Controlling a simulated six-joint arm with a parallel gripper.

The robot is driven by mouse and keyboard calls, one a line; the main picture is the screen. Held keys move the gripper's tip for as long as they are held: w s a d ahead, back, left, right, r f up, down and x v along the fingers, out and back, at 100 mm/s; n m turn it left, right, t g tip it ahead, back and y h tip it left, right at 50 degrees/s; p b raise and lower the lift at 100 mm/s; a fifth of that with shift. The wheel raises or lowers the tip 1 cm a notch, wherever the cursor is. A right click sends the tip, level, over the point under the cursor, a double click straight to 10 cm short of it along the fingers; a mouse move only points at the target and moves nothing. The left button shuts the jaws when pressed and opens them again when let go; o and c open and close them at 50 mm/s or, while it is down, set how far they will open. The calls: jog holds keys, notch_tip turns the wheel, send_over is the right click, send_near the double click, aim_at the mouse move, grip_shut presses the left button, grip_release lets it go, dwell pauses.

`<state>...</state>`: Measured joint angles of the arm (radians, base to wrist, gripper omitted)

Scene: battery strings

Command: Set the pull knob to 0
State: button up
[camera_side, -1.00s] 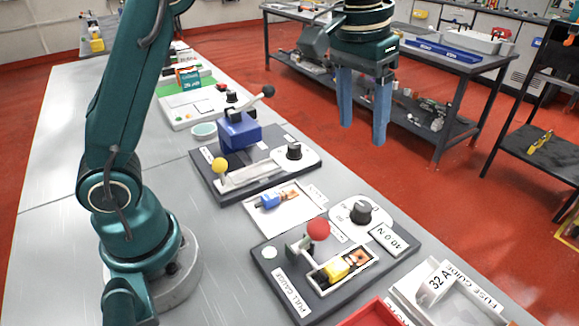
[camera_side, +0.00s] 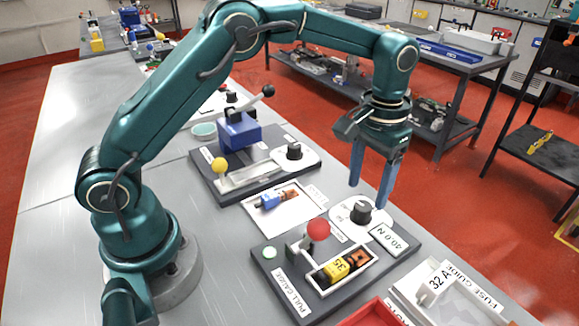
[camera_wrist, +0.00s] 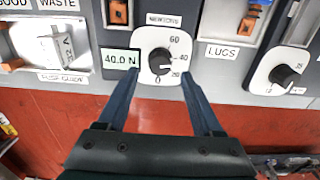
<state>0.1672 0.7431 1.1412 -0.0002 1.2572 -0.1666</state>
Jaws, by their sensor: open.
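The pull knob (camera_side: 361,212) is a black dial on a white round plate at the back right of the pull gauge (camera_side: 292,292). In the wrist view the knob (camera_wrist: 160,61) has marks 0, 20, 40 and 60 around it, and its pointer faces right, between 20 and 40 as far as I can tell. The display (camera_side: 390,238) beside it reads 40.0 N. My gripper (camera_side: 369,196) is open and points down above the knob, apart from it. In the wrist view the two fingertips (camera_wrist: 160,72) lie either side of the knob.
A red ball handle (camera_side: 318,230) and a yellow connector (camera_side: 336,269) stand left of the knob. Another station with its own black knob (camera_side: 294,151) lies behind. The fuse guide tray (camera_side: 445,300) is at front right. The table edge is close to the right.

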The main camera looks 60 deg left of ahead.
aim_at(363, 205)
jog(key=shift+f, duration=0.45)
jog(key=shift+f, duration=1.7)
grip_shut()
jog(key=m, duration=0.5)
jog(key=shift+m, duration=0.4)
